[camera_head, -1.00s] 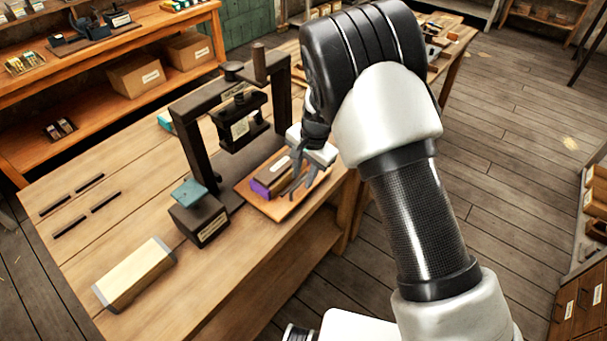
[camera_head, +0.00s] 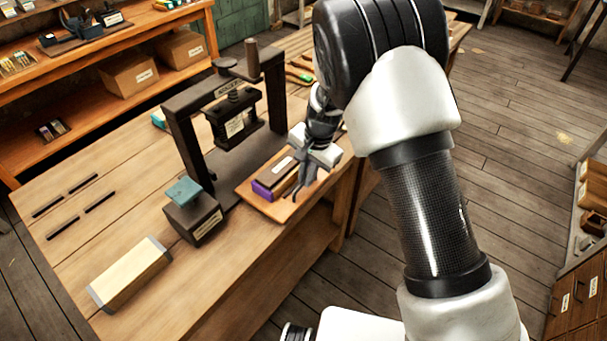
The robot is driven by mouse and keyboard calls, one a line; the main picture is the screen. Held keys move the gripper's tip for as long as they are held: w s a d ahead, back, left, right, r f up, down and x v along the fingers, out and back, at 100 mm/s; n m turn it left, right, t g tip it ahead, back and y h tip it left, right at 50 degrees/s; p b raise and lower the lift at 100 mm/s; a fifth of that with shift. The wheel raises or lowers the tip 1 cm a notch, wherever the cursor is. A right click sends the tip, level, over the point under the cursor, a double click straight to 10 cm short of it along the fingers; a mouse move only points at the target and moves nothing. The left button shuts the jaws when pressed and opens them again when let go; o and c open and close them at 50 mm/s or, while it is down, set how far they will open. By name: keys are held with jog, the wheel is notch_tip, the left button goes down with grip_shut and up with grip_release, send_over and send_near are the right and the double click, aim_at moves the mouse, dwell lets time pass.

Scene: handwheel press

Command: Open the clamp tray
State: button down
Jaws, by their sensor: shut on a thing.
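The clamp tray (camera_head: 258,203) is a flat orange-brown wooden board that sticks out from under the dark handwheel press (camera_head: 185,130) toward the table's front edge. A dark brown block (camera_head: 282,175) with a purple end and a pale label lies on it. My gripper (camera_head: 298,190) points down at the tray's right side, close beside the block. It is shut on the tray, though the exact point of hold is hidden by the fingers. The press's dark upper plate (camera_head: 235,125) hangs above and behind the tray, apart from it.
A dark box with a teal top (camera_head: 184,192) stands left of the tray. A pale wooden block (camera_head: 130,273) lies at the front left. Several dark slots or strips (camera_head: 82,183) lie farther left. Shelves with cardboard boxes (camera_head: 130,72) stand behind. Open floor lies to the right.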

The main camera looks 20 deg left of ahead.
jog(key=c, duration=1.8)
grip_release()
jog(key=shift+c, duration=0.2)
jog(key=s+d+r, duration=0.1)
jog(key=d+r, duration=0.2)
jog(key=r, duration=1.4)
jog(key=shift+s, duration=0.15)
jog(key=shift+r, duration=0.1)
jog(key=s+d+r+n+t, duration=0.1)
jog(key=s+d+r, duration=0.3)
jog(key=d+r, duration=0.25)
jog(key=s+d+r+n+t, duration=0.1)
jog(key=s+d+r, duration=0.35)
jog(key=d, duration=0.35)
jog(key=s+d+r+n+t+h+p, duration=0.1)
jog(key=s+d+r+n+t+h, duration=0.1)
jog(key=s+d, duration=0.9)
jog(key=s, duration=0.3)
jog(key=shift+d+r+n+t, duration=0.3)
jog(key=shift+r+t, duration=0.05)
jog(key=shift+t, duration=0.05)
